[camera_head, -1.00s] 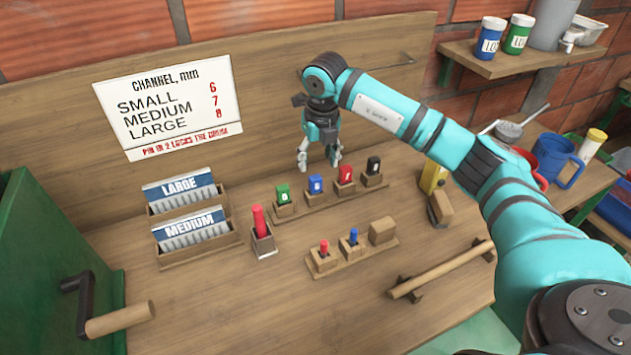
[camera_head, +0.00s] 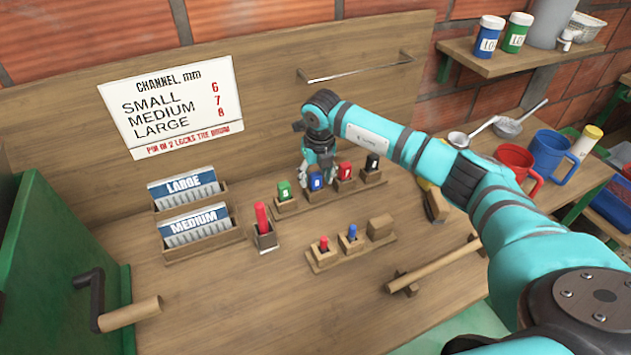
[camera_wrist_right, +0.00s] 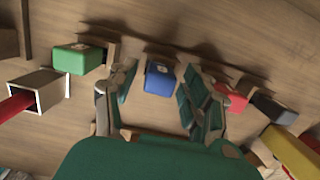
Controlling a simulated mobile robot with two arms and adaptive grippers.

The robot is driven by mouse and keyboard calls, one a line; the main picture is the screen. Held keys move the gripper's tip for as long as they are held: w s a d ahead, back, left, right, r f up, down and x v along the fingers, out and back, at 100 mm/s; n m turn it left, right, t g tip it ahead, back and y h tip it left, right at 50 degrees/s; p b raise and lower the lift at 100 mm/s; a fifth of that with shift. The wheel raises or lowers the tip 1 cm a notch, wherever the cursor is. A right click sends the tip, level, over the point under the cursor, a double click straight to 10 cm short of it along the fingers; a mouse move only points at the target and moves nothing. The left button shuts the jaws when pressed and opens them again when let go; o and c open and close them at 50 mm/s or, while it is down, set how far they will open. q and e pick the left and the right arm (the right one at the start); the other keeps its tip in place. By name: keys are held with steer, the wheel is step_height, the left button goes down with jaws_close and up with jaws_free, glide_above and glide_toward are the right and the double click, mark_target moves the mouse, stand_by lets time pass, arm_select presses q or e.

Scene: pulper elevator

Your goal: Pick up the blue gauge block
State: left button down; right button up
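The blue gauge block (camera_head: 316,182) stands upright in a wooden rack slot, between the green block (camera_head: 284,191) and the red block (camera_head: 345,171). My right gripper (camera_head: 319,172) is right above and around it, partly hiding it in the head view. In the right wrist view the blue block (camera_wrist_right: 159,78) sits between the spread fingers (camera_wrist_right: 158,88), with a gap visible on both sides. The gripper is open and holds nothing. My left gripper is not in view.
A black block (camera_head: 372,163) ends the rack at right. In front stand a red stick in a holder (camera_head: 264,242) and a small rack (camera_head: 352,253) with red and blue pins. Card boxes (camera_head: 198,240) are at left. A wooden rail (camera_head: 440,266) lies front right.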

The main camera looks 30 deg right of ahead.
jaws_close()
